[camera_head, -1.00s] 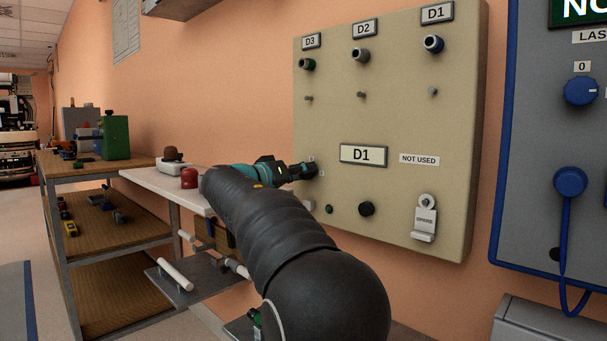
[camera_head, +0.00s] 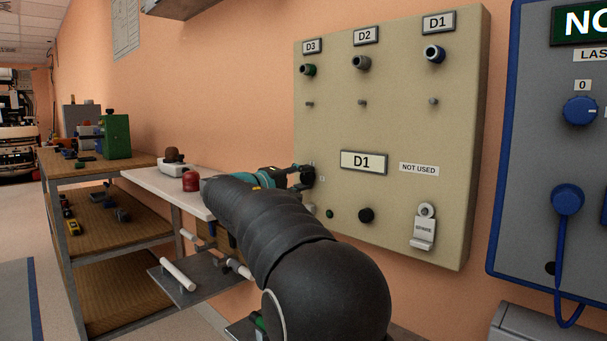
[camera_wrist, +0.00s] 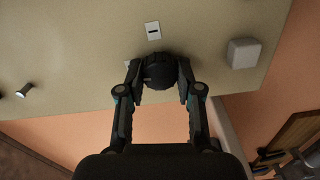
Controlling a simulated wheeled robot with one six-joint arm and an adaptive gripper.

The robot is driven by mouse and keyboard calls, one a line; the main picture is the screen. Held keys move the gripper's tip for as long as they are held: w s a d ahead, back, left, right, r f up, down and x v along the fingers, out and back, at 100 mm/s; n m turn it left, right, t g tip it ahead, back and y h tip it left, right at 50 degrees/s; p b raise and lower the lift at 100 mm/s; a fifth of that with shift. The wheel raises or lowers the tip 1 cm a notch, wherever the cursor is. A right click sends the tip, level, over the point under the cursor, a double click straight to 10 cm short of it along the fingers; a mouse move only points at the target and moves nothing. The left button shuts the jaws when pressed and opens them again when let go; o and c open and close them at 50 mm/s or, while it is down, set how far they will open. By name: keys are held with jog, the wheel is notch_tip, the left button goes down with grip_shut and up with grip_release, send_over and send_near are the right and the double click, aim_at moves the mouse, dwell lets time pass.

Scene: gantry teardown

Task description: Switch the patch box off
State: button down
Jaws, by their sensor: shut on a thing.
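The patch box (camera_head: 395,120) is a beige wall panel with D3, D2 and D1 plugs along its top and a D1 display in the middle. My gripper (camera_head: 304,177) is at its lower left edge. In the wrist view my gripper (camera_wrist: 160,80) has its two fingers on either side of a round black knob (camera_wrist: 159,70) and is shut on it. A small white label with a dark mark (camera_wrist: 153,30) sits on the panel beside the knob. The knob's pointer is not clear, and in the head view my gripper mostly hides the knob.
A black button (camera_head: 366,215), a small green one (camera_head: 330,214) and a spare plug holder (camera_head: 424,226) are on the lower panel. A grey panel with blue knobs (camera_head: 580,110) hangs at right. A white shelf (camera_head: 150,181) with a red object (camera_head: 190,181) is at left.

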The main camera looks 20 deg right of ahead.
jog(key=shift+a+n+p, duration=0.1)
jog(key=shift+n+p, duration=0.25)
jog(key=shift+n, duration=0.45)
jog(key=c, duration=0.8)
grip_release()
jog(key=shift+w+a, duration=0.1)
jog(key=shift+o, duration=0.2)
jog(key=v, duration=1.2)
